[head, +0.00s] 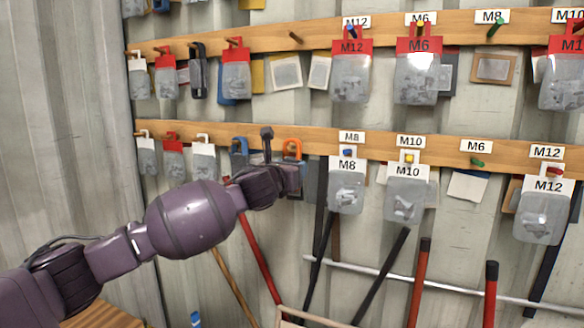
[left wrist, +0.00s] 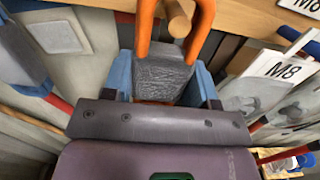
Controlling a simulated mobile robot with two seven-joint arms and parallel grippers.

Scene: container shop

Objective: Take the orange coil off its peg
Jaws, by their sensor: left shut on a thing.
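The orange coil (head: 292,146) hangs at the lower wooden rail in the head view, just above my left gripper (head: 292,176). In the left wrist view its orange loop (left wrist: 146,25) passes around a round wooden peg (left wrist: 181,18), and a grey textured band (left wrist: 160,76) sits below the loop. My left gripper is shut on the coil at this grey band, with a blue finger on either side. The coil's lower end is hidden by the gripper. My right gripper is not in view.
A blue coil (head: 239,152) hangs close to the left of my gripper. A bag labelled M8 (head: 347,188) hangs close to the right, with an M10 bag (head: 405,199) beyond it. Long-handled tools, one with a red handle (head: 258,250), lean on the wall below.

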